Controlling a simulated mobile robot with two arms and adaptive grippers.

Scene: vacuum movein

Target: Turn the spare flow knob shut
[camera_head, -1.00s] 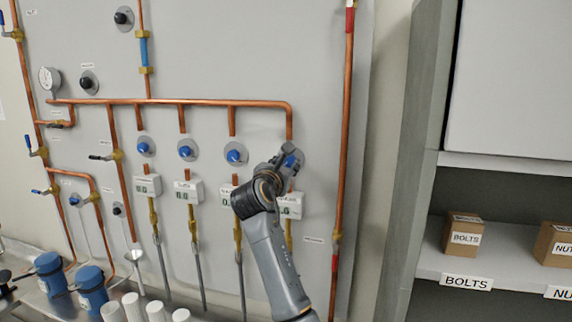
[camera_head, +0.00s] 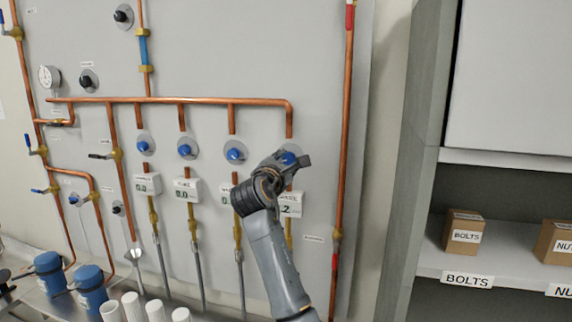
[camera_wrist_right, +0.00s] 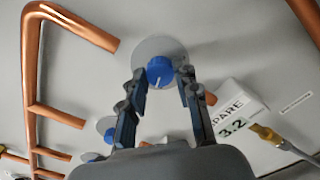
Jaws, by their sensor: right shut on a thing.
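The spare flow knob (camera_head: 288,158) is blue, on a round grey plate at the right end of the row of knobs. The gripper partly covers this box in the head view. My left gripper is not in view.
Three similar blue knobs (camera_head: 235,154) sit in a row to the left, with meter boxes (camera_head: 188,190) below. Copper pipes (camera_head: 190,102) run above them, and a vertical pipe (camera_head: 343,150) is to the right. A shelf (camera_head: 500,270) with boxes stands at the far right.

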